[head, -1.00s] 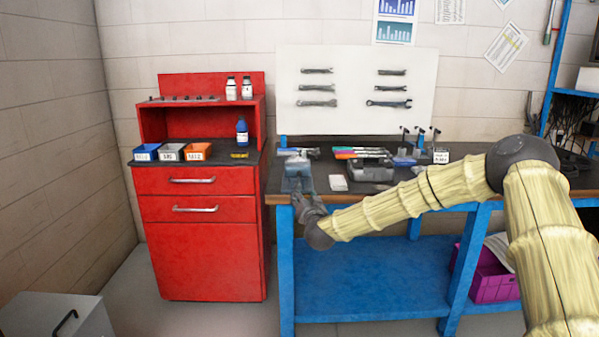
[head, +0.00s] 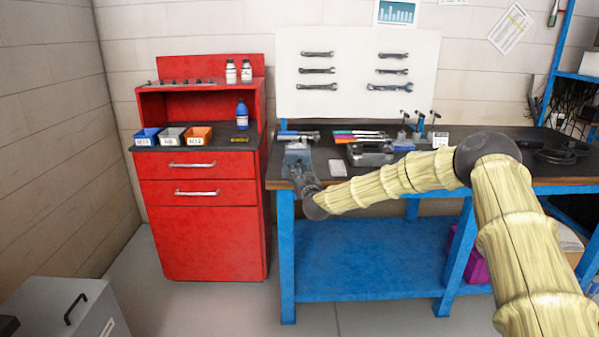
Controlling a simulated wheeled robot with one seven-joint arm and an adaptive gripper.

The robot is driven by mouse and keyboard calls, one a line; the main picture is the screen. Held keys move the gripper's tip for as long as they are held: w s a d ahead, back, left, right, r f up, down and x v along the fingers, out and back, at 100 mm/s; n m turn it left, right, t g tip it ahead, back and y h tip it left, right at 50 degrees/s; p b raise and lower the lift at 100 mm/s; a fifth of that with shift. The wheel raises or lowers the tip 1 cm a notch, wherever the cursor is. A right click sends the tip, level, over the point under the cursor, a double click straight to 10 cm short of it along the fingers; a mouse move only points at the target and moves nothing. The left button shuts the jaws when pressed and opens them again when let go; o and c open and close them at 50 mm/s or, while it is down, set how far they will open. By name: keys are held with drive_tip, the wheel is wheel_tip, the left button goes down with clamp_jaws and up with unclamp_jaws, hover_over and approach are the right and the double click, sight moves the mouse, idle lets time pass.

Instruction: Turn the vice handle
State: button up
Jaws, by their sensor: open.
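The vice (head: 298,156) is a small blue-grey block at the left front corner of the dark bench top (head: 460,160). Its handle cannot be made out; my gripper and wrist cover the vice's front side. My gripper (head: 301,174) is at the bench's front edge, right in front of the vice. It is open. It is small and dark here, and I cannot tell whether its fingers touch the vice or stand around the handle.
A white block (head: 337,168) and a grey case (head: 370,154) lie right of the vice. A red cabinet (head: 205,235) with small bins stands to the left. A grey box (head: 75,305) is at the lower left. Floor before the bench is partly clear.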

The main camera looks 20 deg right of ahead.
sight(298, 173)
drive_tip(key=shift+w, duration=1.2)
drive_tip(key=c, duration=1)
drive_tip(key=shift+f+b, duration=0.15)
drive_tip(key=shift+b, duration=0.15)
drive_tip(key=shift+d+f+m+b, duration=0.1)
drive_tip(key=shift+m+b, duration=0.2)
drive_tip(key=shift+b, duration=0.1)
drive_tip(key=shift+r, duration=0.3)
